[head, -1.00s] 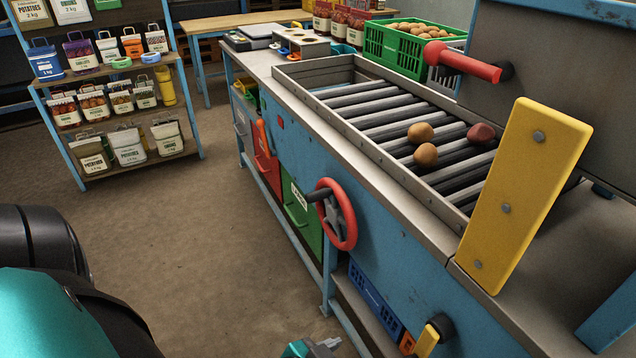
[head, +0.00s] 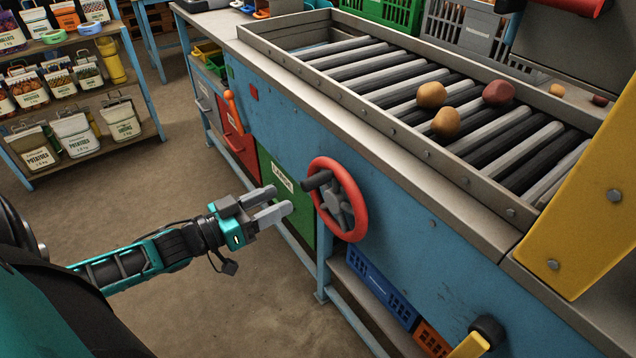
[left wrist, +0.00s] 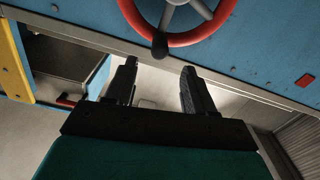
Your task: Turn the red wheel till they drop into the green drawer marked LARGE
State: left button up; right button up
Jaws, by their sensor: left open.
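The red wheel (head: 352,226) is mounted on the blue side of the sorting bench, with a dark crank knob (head: 318,181) on its left side. Its red rim also shows at the top of the left wrist view (left wrist: 205,34). The green drawer (head: 277,190), labelled LARGE, is left of the wheel and partly behind my gripper. Two tan potatoes (head: 431,95) (head: 446,122) and a reddish one (head: 498,93) rest on the roller bed (head: 395,92). My left gripper (head: 282,202) is open and empty, just left of the wheel and apart from it. My right gripper is not in view.
A yellow panel (head: 590,215) stands at the right. Blue (head: 372,288) and orange crates sit on the low shelf. The floor between is clear.

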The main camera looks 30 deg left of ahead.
aim_at(333, 174)
pick_arm(q)
jog(key=b+x, duration=0.1)
jog(key=x, duration=1)
jog(key=shift+b, duration=0.3)
jog(key=shift+c, duration=0.3)
grip_shut()
